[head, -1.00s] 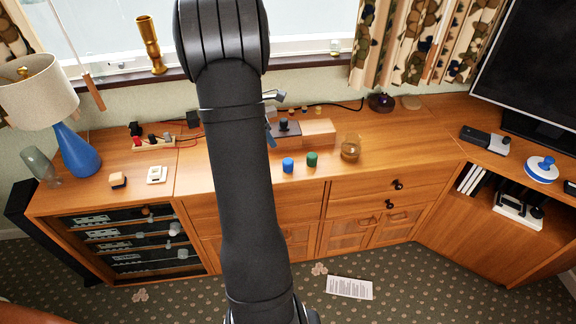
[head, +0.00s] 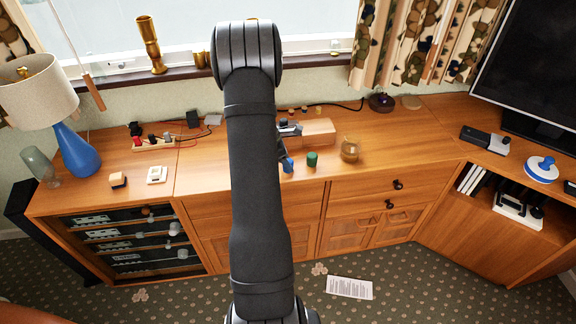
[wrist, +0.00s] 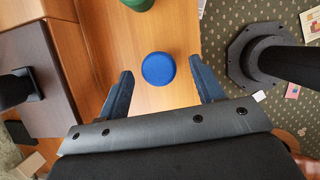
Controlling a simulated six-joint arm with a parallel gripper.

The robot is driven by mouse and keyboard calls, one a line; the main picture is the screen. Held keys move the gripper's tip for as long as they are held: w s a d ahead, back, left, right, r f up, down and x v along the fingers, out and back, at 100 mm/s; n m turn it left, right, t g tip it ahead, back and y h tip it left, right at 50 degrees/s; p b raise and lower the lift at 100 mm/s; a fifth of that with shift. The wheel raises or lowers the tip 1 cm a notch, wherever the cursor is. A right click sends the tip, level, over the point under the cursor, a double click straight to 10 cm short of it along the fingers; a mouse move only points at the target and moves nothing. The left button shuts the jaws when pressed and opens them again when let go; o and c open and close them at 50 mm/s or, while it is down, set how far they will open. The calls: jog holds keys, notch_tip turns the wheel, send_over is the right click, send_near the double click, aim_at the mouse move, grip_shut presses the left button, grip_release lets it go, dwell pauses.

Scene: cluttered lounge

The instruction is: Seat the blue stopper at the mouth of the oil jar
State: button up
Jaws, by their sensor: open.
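The blue stopper (head: 288,165) stands on the wooden cabinet top, partly hidden by my gripper (head: 282,152) in the head view. In the wrist view the blue stopper (wrist: 158,69) shows as a round blue top between the two spread fingers of my gripper (wrist: 161,70). There is a gap on each side, and the fingers do not appear to touch it. The oil jar (head: 350,150), amber glass, stands on the cabinet to the right of the stopper. Its mouth is too small to make out.
A green stopper (head: 312,159) stands just right of the blue one, near my gripper; it also shows in the wrist view (wrist: 138,3). A raised wooden block (head: 318,131) with dark items lies behind them. The cabinet top right of the jar is mostly clear.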

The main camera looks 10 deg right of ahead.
jog(key=shift+x, duration=1.5)
jog(key=shift+c, duration=0.4)
jog(key=shift+a, duration=0.1)
jog(key=c, duration=1)
